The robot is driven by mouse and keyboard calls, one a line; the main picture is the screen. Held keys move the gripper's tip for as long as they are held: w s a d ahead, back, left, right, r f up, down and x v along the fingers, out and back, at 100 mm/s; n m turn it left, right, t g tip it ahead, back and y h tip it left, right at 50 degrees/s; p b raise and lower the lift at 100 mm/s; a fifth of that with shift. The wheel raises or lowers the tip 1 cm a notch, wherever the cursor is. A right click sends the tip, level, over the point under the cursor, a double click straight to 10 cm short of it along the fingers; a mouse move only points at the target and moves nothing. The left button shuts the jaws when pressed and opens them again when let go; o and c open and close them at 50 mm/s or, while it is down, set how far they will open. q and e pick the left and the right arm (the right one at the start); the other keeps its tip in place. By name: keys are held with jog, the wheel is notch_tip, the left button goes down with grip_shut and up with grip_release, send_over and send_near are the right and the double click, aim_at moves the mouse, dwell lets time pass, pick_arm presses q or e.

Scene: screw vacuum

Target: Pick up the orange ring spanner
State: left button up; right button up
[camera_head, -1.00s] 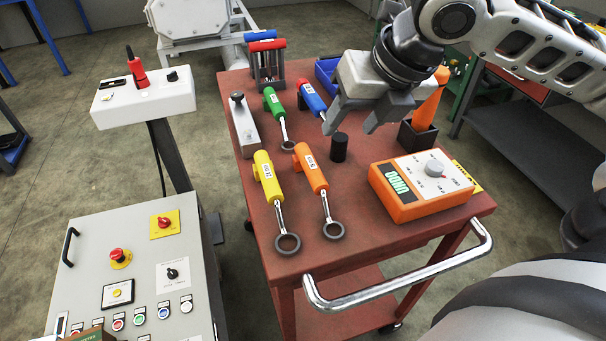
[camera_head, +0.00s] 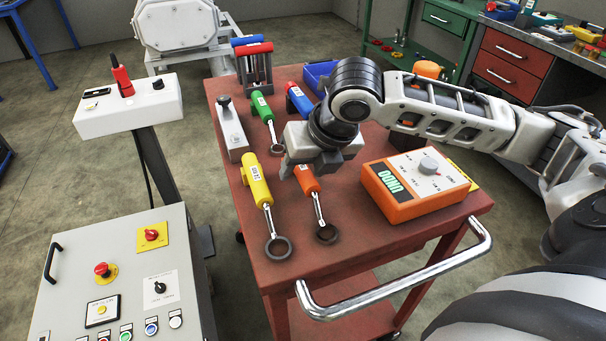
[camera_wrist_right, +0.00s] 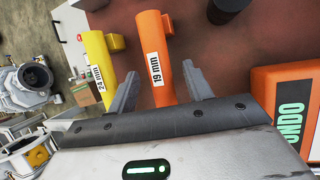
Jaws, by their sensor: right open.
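The orange ring spanner (camera_head: 307,183) lies on the red cart top (camera_head: 350,240), its dark ring toward the front edge and its handle partly hidden behind my right gripper. My right gripper (camera_head: 315,170) is open above the handle. In the right wrist view the orange handle (camera_wrist_right: 155,62), labelled 19 mm, shows between the two fingers of my right gripper (camera_wrist_right: 160,88), with space on both sides. I cannot tell from this how high the fingers are above it. My left gripper is not in view.
The yellow spanner (camera_head: 256,182), labelled 24 mm, lies close to the left. An orange UNDO box (camera_head: 395,205) stands to the right. Green (camera_head: 262,108) and blue (camera_head: 297,97) spanners lie farther back. A chrome handle (camera_head: 400,278) lines the cart's front.

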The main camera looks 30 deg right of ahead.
jog(key=shift+x, duration=1)
jog(key=shift+d, duration=0.1)
jog(key=shift+c, duration=0.2)
grip_shut()
jog(key=shift+r, duration=0.15)
